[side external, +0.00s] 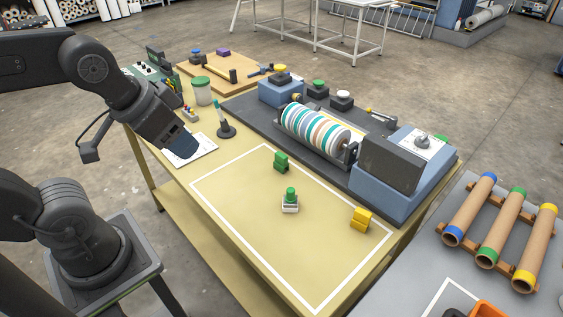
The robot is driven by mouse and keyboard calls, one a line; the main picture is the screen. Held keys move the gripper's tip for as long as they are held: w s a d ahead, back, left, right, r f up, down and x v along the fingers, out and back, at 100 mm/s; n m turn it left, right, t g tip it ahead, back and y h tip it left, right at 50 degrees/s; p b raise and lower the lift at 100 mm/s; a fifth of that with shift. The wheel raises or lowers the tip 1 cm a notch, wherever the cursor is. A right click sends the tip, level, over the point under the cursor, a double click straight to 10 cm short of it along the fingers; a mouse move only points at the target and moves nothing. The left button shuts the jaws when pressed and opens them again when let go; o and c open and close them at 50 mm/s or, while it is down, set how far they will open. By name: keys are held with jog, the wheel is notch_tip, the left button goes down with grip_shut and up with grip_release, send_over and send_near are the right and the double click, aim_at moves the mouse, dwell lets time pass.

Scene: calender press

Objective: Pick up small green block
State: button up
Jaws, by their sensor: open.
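A small green block (281,162) with a stepped top stands on the yellow table (262,245), inside the white outlined rectangle near its far edge. A second green piece (291,194), with a round top, sits on a white base (290,207) closer to the camera, so both are green. My gripper (184,151) points down to the left of the green block, above a white sheet near the table's left edge. It is open and apart from both green pieces. Its fingertips are small and dark here, and I see nothing between them.
A yellow block (361,219) stands at the right inside the outline. The press with its striped roller (315,130) runs along the back. A pen in a black stand (226,130) is between my gripper and the green block. The outlined area's front is clear.

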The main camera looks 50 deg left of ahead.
jog(key=shift+o, duration=0.2)
jog(key=m+g+y, duration=0.5)
jog(key=m+g, duration=0.1)
jog(key=m, duration=1.1)
send_over(282, 155)
jog(key=d, duration=0.4)
notch_tip(282, 155, down, 15)
jog(key=x, duration=1.3)
jog(key=shift+w+d+f, duration=0.2)
jog(key=shift+w, duration=0.05)
jog(key=shift+c, duration=0.2)
jog(key=c, duration=0.9)
